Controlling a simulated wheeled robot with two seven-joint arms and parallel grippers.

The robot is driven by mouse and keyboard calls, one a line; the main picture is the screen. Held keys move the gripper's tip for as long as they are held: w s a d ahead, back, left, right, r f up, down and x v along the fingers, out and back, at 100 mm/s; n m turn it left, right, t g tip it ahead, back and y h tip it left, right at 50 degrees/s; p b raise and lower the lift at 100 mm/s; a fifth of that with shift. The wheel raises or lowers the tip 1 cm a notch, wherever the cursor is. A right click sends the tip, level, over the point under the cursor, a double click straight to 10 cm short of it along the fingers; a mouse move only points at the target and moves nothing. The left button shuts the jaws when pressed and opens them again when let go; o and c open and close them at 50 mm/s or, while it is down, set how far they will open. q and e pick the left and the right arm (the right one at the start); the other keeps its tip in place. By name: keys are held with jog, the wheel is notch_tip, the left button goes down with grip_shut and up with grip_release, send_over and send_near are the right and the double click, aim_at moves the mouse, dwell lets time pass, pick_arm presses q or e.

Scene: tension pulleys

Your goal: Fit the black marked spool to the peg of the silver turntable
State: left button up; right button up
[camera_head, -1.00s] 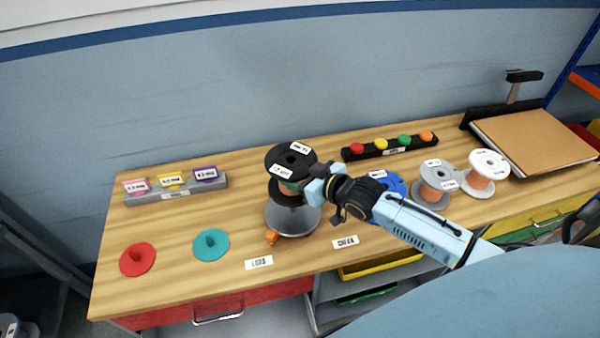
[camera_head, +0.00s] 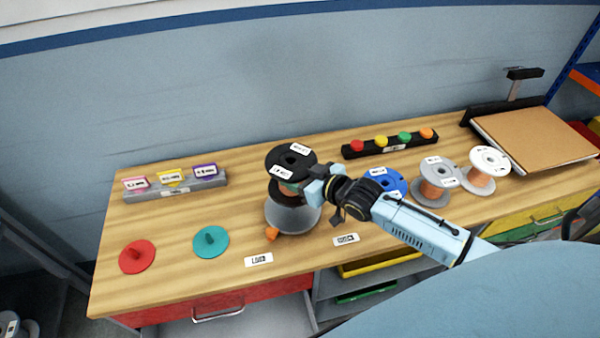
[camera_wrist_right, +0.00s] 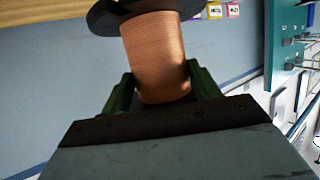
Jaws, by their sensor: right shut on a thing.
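The black marked spool (camera_head: 291,160) has black flanges with white labels and a copper winding. My right gripper (camera_head: 312,190) is shut on it, and the spool is over the silver turntable (camera_head: 293,217). In the right wrist view the copper winding (camera_wrist_right: 155,60) sits between the green fingers of the right gripper (camera_wrist_right: 155,92). The spool's lower flange covers the middle of the turntable, so the peg is hidden. I cannot tell whether the spool touches the turntable. My left gripper is not in view.
Red (camera_head: 137,257) and teal (camera_head: 211,241) pegged discs lie at left. An orange piece (camera_head: 271,233) sits by the turntable. A button strip (camera_head: 390,144) is behind.

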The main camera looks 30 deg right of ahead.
jog(key=shift+f+b, duration=0.35)
jog(key=shift+f, duration=0.3)
dwell(0.6)
jog(key=shift+f, duration=0.15)
jog(key=shift+w+f+b, duration=0.1)
jog(key=shift+f+b, duration=0.55)
jog(key=shift+f, duration=0.65)
dwell(0.6)
jog(key=shift+f, duration=0.15)
jog(key=shift+f+b, duration=0.75)
jog(key=shift+f, duration=0.65)
dwell(0.4)
